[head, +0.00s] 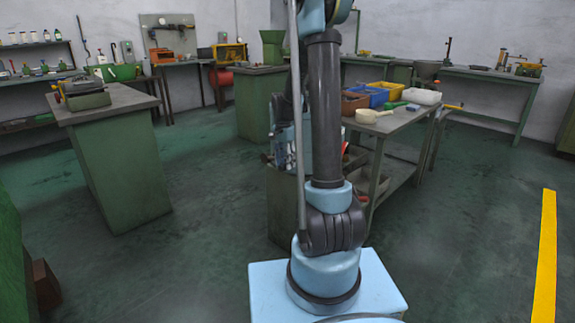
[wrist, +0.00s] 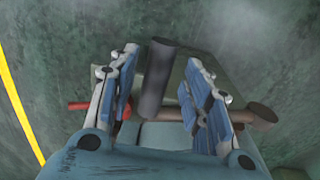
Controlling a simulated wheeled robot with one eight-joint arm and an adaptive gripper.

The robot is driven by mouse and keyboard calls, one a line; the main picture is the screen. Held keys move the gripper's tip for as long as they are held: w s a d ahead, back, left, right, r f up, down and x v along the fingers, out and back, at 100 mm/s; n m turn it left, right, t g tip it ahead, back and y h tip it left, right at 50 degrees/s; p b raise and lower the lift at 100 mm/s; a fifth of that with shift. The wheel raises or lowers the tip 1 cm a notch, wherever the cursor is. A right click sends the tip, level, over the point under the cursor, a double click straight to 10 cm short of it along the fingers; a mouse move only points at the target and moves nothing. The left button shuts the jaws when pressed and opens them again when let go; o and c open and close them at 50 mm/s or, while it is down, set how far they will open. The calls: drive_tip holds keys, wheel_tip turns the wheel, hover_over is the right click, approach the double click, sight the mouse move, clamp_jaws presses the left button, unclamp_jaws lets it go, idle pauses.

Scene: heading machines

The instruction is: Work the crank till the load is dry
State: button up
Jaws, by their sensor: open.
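In the wrist view, my gripper (wrist: 161,58) is open, its blue-padded fingers standing apart. A dark grey cylinder (wrist: 158,75), which looks like a crank's handle, stands between them, nearer the left finger. I see a gap on its right side; whether it touches the left finger I cannot tell. Below is a grey-green machine top or box, mostly hidden by the gripper. A brown rod with a round end (wrist: 262,112) sticks out at the right, and a red part (wrist: 78,105) shows at the left. I cannot make out the load. In the head view my arm hides this spot.
A steel table (head: 400,125) with blue and yellow bins (head: 378,96) stands right of my arm. A green pedestal (head: 120,180) stands at the left. Wall benches line the back. A yellow floor line (head: 545,255) runs at the right; the floor beside it is clear.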

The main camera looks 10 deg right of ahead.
drive_tip(key=shift+f, duration=0.6)
drive_tip(key=shift+c, duration=0.5)
